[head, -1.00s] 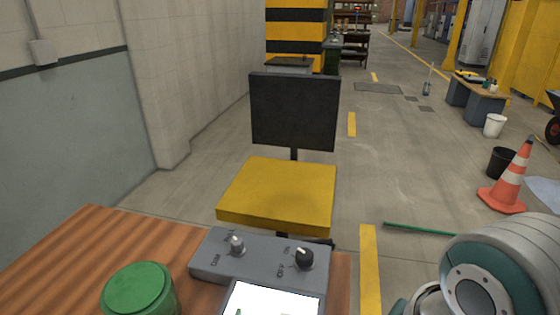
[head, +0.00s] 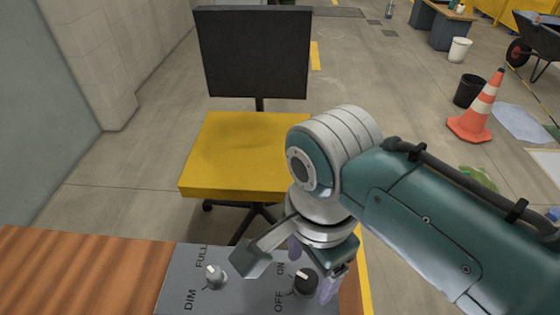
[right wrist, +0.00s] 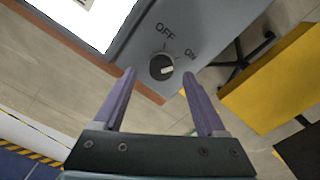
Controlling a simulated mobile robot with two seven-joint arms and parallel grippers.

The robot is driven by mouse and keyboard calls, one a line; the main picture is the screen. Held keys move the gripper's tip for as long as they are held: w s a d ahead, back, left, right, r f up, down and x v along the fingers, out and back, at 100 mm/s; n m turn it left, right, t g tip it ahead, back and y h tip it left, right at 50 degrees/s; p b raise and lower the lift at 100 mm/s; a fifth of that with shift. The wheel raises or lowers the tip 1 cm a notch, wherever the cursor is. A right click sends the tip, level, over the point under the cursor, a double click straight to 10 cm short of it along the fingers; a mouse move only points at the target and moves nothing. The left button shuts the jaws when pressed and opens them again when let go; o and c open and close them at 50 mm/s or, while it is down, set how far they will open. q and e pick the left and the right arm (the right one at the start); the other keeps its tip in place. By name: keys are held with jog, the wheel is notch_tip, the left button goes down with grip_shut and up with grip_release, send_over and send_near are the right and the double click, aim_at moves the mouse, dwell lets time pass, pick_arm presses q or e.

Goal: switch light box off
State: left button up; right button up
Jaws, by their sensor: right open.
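The light box (head: 235,293) is a grey panel on the wooden table, cut off by the bottom of the head view. Its black ON/OFF knob (head: 305,284) has a white pointer and also shows in the right wrist view (right wrist: 161,66). The lit white screen (right wrist: 75,15) shows in the right wrist view. My right gripper (head: 311,270) is open above the knob; in the right wrist view its purple fingertips (right wrist: 159,73) lie to either side of the knob's near edge. I cannot tell whether they touch it. My left gripper is out of view.
A second, grey knob (head: 214,275) marked DIM and FULL sits left on the panel. Bare wooden table (head: 80,275) lies to its left. A yellow-seated chair (head: 245,150) stands behind the table. A traffic cone (head: 480,108) stands on the floor at right.

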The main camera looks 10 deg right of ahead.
aim_at(307, 281)
jog(key=shift+f+b, duration=0.3)
jog(key=shift+f, duration=0.9)
grip_shut()
